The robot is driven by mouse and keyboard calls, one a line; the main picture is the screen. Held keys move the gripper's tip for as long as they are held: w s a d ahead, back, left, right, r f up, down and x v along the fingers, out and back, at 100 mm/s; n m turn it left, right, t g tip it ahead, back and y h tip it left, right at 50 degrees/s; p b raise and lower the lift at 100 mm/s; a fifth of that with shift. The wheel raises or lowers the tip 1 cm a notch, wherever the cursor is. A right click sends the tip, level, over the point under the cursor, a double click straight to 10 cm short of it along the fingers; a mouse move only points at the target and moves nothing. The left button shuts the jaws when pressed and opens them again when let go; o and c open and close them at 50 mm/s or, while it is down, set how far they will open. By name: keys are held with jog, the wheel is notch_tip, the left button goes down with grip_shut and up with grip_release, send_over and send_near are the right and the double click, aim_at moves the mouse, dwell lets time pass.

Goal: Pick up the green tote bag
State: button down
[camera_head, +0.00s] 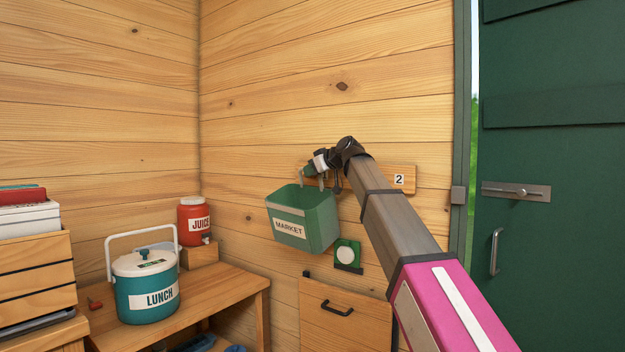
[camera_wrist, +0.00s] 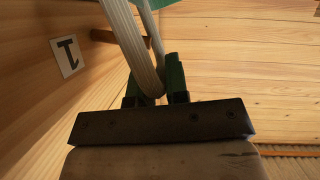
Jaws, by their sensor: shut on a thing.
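The green tote bag (camera_head: 305,222) with a white MARKET label hangs tilted in front of the plank wall, beside the board marked 2. My gripper (camera_head: 316,168) is at the top of the bag, at the end of my outstretched arm. In the wrist view, my gripper (camera_wrist: 154,75) is shut on the bag's pale strap (camera_wrist: 130,45), which passes between the two green fingers. A strip of green, likely the bag, shows at the top edge of that view. Whether any strap still touches a peg is hidden.
The wall board (camera_head: 402,180) is close behind my gripper; a peg (camera_wrist: 104,36) shows in the wrist view. A green tag with a white disc (camera_head: 346,254) is below the bag. A LUNCH cooler (camera_head: 146,295) and JUICE jug (camera_head: 194,222) stand left. The green door (camera_head: 555,200) is right.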

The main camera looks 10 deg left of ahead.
jog(key=s+a+r, duration=0.2)
jog(key=s+r, duration=0.1)
jog(key=s, duration=0.3)
jog(key=s+a+r, duration=0.3)
jog(key=s, duration=0.2)
jog(key=shift+s+r, duration=0.4)
